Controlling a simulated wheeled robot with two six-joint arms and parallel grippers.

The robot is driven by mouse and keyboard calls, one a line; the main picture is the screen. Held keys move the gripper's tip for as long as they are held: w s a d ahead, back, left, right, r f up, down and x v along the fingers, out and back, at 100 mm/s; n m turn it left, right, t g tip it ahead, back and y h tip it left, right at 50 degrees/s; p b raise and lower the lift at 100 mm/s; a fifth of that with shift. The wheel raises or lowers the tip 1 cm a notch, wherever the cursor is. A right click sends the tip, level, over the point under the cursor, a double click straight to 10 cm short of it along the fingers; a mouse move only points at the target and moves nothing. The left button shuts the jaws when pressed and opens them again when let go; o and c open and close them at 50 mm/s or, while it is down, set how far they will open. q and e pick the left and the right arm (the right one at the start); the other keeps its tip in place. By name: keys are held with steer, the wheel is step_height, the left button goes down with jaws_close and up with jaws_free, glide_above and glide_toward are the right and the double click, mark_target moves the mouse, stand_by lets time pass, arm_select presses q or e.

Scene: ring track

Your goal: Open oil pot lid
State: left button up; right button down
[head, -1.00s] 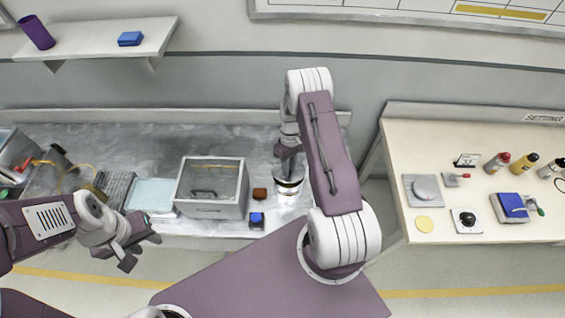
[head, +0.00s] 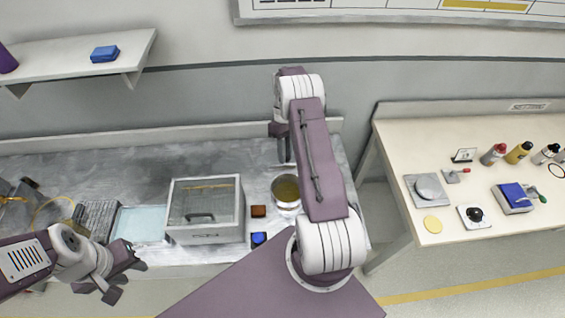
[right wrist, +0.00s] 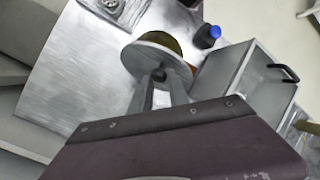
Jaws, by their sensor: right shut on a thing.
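The oil pot (head: 286,204) stands on the metal bench with its top uncovered and yellow oil visible inside. In the right wrist view, the pot's oil (right wrist: 172,43) shows past the edge of the lid. The round grey lid (right wrist: 138,60) is held up, off the pot, by my right gripper (right wrist: 160,77), whose fingers are shut on its dark knob. My left gripper (head: 124,281) is open and empty at the lower left, in front of the bench, away from the pot.
A glass-topped box (head: 205,235), a brown block (head: 258,211) and a blue-button box (head: 259,239) sit left of the pot. A light blue tray (head: 140,225) lies further left. A side table (head: 395,150) with bottles is at the right, across a gap.

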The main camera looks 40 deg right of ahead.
steer(key=w+d+b, duration=0.1)
steer(key=b, duration=0.1)
steer(key=w+g+b, duration=0.1)
steer(key=b, duration=0.1)
steer(key=shift+d+f, duration=0.35)
steer(key=shift+f, duration=0.05)
steer(key=shift+b, duration=0.3)
